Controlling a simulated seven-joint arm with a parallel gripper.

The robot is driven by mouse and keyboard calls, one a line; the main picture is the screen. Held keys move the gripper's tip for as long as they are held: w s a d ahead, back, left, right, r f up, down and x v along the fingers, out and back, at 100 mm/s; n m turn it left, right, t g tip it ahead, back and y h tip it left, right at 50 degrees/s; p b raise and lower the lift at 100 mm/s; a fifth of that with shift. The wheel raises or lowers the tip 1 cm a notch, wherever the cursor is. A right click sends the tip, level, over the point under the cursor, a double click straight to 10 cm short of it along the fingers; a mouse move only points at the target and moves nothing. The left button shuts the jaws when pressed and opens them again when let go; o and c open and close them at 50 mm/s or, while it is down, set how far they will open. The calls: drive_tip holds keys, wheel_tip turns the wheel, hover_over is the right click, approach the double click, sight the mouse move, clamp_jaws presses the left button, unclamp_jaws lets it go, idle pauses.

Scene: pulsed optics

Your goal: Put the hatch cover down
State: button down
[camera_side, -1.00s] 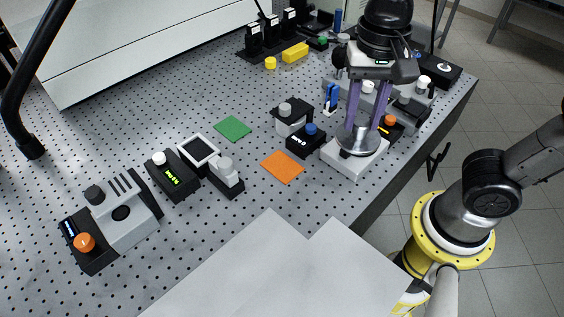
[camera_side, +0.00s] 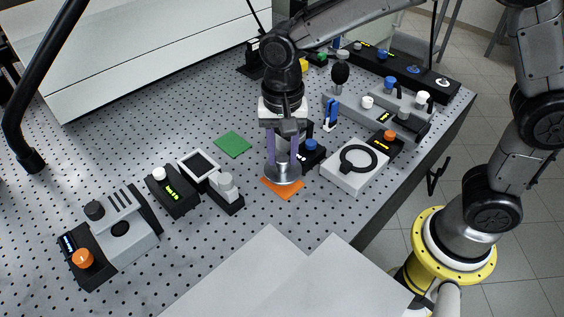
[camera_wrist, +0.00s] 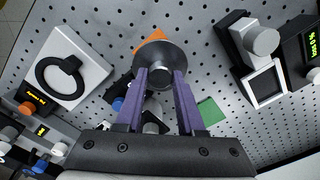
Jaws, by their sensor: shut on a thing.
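My gripper (camera_side: 283,162) has long purple fingers shut on the hatch cover (camera_side: 283,175), a round grey metal disc with a knob on top. The disc is over the orange square (camera_side: 290,193) on the perforated table; I cannot tell whether it touches it. In the wrist view the cover (camera_wrist: 160,58) sits between the fingertips, with a corner of the orange square (camera_wrist: 152,37) showing beyond it. The white box (camera_side: 341,181) with a black ring opening (camera_side: 358,158) stands uncovered to the right; it also shows at left in the wrist view (camera_wrist: 93,72).
A black box with a blue knob (camera_side: 311,146) stands close behind and right of the cover. A green square (camera_side: 233,144) lies to the left. A framed dark screen (camera_side: 199,162) and a grey-knobbed device (camera_side: 227,190) stand left. Bare table lies in front.

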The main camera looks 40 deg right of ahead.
sight(282, 158)
drive_tip(key=shift+f, duration=1.6)
drive_tip(key=shift+f, duration=0.2)
drive_tip(key=c, duration=0.5)
unclamp_jaws()
drive_tip(key=shift+r, duration=0.15)
wheel_tip(282, 158, up, 12)
drive_tip(key=shift+r, duration=0.1)
drive_tip(key=s+d+n+t, duration=0.2)
drive_tip(key=s+d+n, duration=0.1)
drive_tip(key=s+d, duration=0.2)
drive_tip(key=s+d+n+t, duration=0.1)
drive_tip(key=s+d+n, duration=0.2)
drive_tip(key=s+d, duration=0.2)
drive_tip(key=s+d+r+n+t, duration=0.1)
drive_tip(key=s+d+n+t, duration=0.1)
drive_tip(key=s+d, duration=0.3)
drive_tip(key=shift+s+n+t, duration=0.3)
drive_tip(key=shift+s+n, duration=0.2)
drive_tip(key=shift+s, duration=1)
